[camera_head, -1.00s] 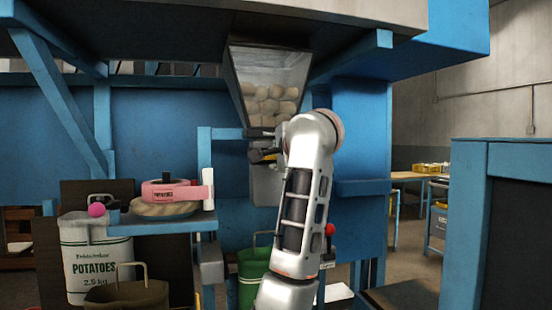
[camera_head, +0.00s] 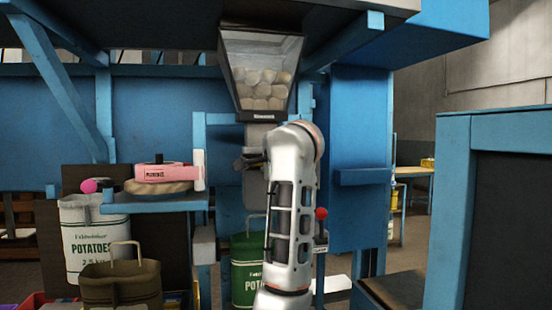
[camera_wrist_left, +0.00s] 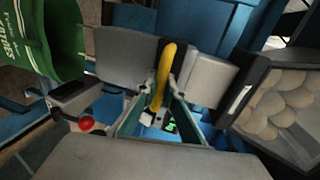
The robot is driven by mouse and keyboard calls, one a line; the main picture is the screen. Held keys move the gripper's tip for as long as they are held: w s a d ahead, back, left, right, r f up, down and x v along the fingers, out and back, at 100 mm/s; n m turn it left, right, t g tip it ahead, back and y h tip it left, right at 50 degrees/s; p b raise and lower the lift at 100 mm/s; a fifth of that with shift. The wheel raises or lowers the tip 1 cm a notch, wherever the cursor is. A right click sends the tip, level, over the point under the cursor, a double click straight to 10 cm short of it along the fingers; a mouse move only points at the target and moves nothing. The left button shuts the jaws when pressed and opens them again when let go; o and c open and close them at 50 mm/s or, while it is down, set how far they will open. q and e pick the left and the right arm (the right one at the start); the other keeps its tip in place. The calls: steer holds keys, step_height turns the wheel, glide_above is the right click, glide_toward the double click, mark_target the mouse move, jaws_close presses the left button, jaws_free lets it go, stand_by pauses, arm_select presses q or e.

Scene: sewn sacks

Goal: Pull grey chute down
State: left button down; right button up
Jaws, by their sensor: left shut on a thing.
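The grey chute (camera_head: 256,190) hangs under the clear-fronted hopper (camera_head: 262,75), partly hidden by my left arm. In the left wrist view, grey chute parts (camera_wrist_left: 125,55) lie on both sides of a yellow handle (camera_wrist_left: 164,68). My left gripper (camera_wrist_left: 157,98) is shut on this handle, its two fingers on either side of it. In the head view my left gripper (camera_head: 246,162) is small and dark, at the chute below the hopper; the handle is hard to make out there. My right gripper is not in view.
A green sack (camera_head: 248,270) stands below the chute. A red-knobbed lever (camera_head: 321,214) is right of my arm. Blue frame posts surround the area.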

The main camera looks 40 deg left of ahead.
mark_target(264, 201)
arm_select(q)
steer(key=f+b, duration=0.1)
steer(key=f, duration=0.4)
steer(key=shift+w+d+f+b, duration=0.1)
steer(key=shift+w+b, duration=0.1)
steer(key=shift+b, duration=0.2)
step_height(264, 201, down, 4)
steer(key=shift+f+b, duration=0.1)
steer(key=shift+b, duration=0.8)
steer(key=shift+s+f, duration=0.15)
steer(key=shift+f, duration=0.4)
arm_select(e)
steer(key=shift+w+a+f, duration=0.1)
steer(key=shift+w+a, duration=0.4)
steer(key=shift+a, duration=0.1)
arm_select(q)
steer(key=shift+f, duration=0.1)
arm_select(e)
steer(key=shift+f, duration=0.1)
arm_select(q)
steer(key=c, duration=2.2)
jaws_free()
steer(key=shift+o, duration=0.5)
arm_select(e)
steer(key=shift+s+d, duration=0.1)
arm_select(q)
steer(key=shift+r, duration=0.25)
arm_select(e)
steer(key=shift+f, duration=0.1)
